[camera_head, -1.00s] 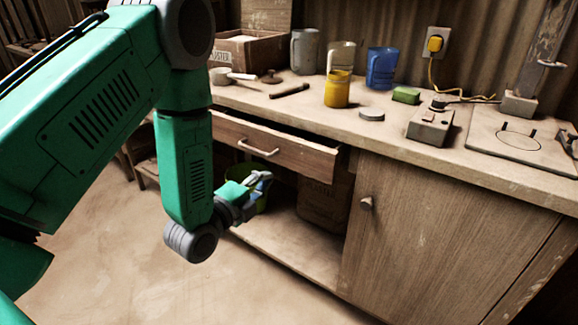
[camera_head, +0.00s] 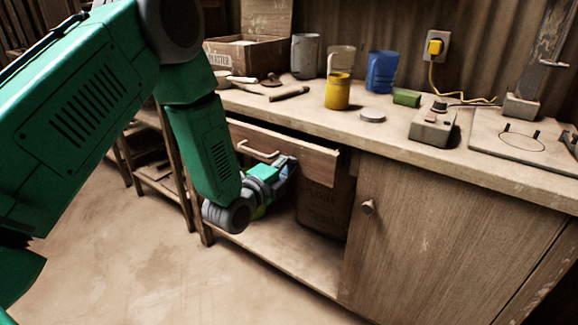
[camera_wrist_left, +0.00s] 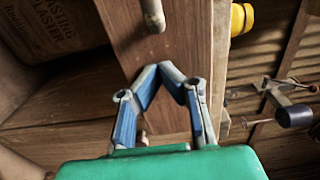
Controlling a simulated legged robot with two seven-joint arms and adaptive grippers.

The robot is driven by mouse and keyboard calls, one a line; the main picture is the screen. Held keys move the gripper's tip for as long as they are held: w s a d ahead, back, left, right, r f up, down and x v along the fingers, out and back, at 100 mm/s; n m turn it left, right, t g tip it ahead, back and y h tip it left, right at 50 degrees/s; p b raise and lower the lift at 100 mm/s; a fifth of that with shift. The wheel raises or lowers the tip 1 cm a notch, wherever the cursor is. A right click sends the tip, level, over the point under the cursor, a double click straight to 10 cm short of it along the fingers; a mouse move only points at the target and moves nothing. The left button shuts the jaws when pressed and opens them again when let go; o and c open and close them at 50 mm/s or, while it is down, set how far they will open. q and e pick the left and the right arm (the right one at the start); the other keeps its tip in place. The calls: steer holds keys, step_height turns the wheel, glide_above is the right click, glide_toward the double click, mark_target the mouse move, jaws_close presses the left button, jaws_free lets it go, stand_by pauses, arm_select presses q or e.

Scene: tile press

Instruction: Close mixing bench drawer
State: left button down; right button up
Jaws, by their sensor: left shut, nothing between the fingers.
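The mixing bench drawer (camera_head: 318,163) stands partly open in the head view. A dark gap shows between its front and the bench top, and its bar handle (camera_head: 256,151) is on the front. My left gripper (camera_head: 288,165) is shut and empty, low in front of the drawer front, to the right of the handle. In the left wrist view the blue fingers (camera_wrist_left: 162,72) lie over the wooden drawer front (camera_wrist_left: 185,35); part of the handle (camera_wrist_left: 153,15) shows above them. I cannot tell whether the fingers touch the wood. My right gripper is out of view.
The bench top (camera_head: 330,112) holds a yellow cup (camera_head: 337,92), a blue jug (camera_head: 382,72), a grey control box (camera_head: 433,124) and tools. A closed cupboard door (camera_head: 440,230) is right of the open lower shelf. A wooden stool (camera_head: 165,180) stands left; the floor in front is clear.

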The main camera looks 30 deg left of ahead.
arm_select(q)
steer(key=w, duration=0.2)
steer(key=w+d, duration=0.1)
steer(key=w, duration=0.5)
steer(key=shift+d+b, duration=0.25)
steer(key=shift+b, duration=0.05)
steer(key=shift+w+a+r, duration=0.15)
steer(key=shift+a+r, duration=0.1)
steer(key=shift+w, duration=0.1)
